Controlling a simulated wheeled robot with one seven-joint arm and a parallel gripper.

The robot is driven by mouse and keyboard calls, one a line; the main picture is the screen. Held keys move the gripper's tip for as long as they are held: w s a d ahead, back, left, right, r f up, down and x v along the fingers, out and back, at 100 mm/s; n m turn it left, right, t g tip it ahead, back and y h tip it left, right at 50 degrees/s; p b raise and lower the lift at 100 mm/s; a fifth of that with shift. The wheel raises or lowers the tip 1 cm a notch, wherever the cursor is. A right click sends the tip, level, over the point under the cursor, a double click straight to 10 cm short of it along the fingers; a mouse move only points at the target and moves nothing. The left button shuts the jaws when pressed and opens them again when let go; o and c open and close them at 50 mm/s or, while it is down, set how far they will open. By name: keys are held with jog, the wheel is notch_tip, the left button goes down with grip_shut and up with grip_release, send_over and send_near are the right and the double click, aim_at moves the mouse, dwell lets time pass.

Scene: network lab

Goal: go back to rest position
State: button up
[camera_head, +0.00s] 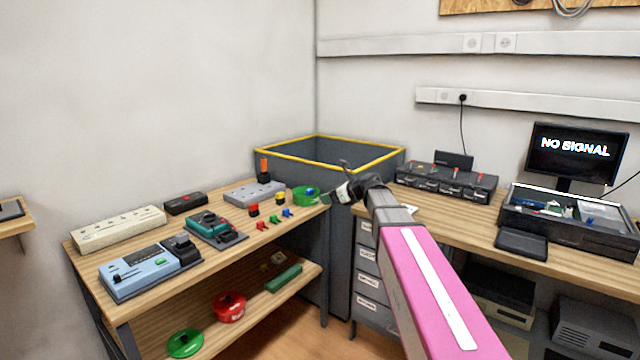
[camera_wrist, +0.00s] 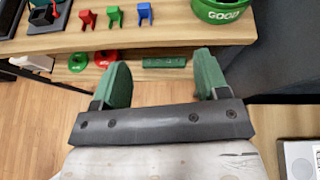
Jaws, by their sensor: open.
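My gripper (camera_wrist: 160,82) is open and empty in the wrist view, its two green fingers well apart. It hangs in front of the wooden shelf unit's edge, with the floor and lower shelf behind it. In the head view my gripper (camera_head: 333,190) is small and partly hidden by my wrist, near the right end of the upper shelf. My arm reaches forward from the lower right. The green bowl marked GOOD (camera_wrist: 222,10) is beyond the right finger in the wrist view; it also shows in the head view (camera_head: 306,196).
Small red, green and blue pieces (camera_wrist: 115,14) lie near the shelf edge (camera_wrist: 60,42). A dark bin with a yellow rim (camera_head: 340,150) stands behind. The right desk (camera_head: 470,232) holds a tester box (camera_head: 445,182), an open case (camera_head: 570,220) and a monitor (camera_head: 568,152).

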jog(key=s+d+f+n+g+h, duration=0.2)
jog(key=s+d+f+n, duration=0.3)
jog(key=s+f+n, duration=0.3)
jog(key=s+d+f+n+g+h, duration=0.2)
jog(key=s+d+f+n+h, duration=0.3)
jog(key=s+f+n, duration=0.3)
jog(key=s+d+f+n+g+h, duration=0.3)
jog(key=s+f+n, duration=0.5)
jog(key=s+f, duration=0.4)
jog(key=shift+d+f+h, duration=0.5)
jog(key=shift+d+f, duration=0.4)
jog(key=shift+d, duration=0.1)
